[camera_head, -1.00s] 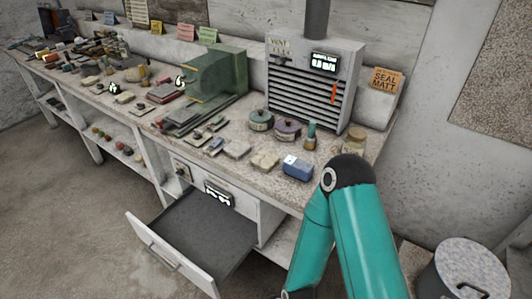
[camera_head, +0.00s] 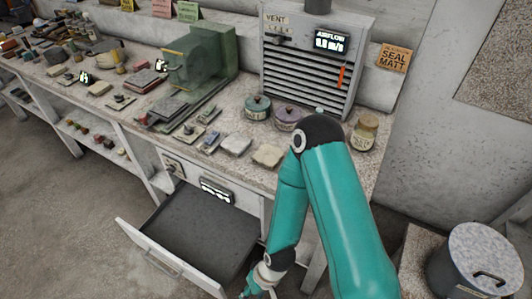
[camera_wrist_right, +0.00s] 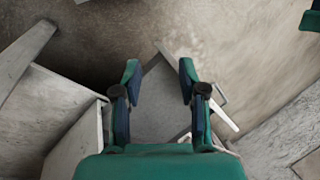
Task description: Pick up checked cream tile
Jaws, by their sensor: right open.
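Several small tiles lie along the front of the workbench in the head view. A cream tile (camera_head: 268,155) lies near the front edge, just left of my right arm. A paler grey-white tile (camera_head: 236,145) lies left of it. I cannot make out a checked pattern on either. My right gripper (camera_wrist_right: 158,68) is open and empty, pointing down over the drawer area in the wrist view. In the head view it is low at the bottom edge, below the bench top and partly cut off. My left gripper is not in view.
An open, empty-looking drawer (camera_head: 193,237) juts out below the bench top (camera_head: 220,167). Two lidded pots, green (camera_head: 257,107) and purple (camera_head: 288,118), stand behind the tiles before the vent unit (camera_head: 312,60). A jar (camera_head: 365,130) stands right of my arm. A grey bin (camera_head: 480,262) is at right.

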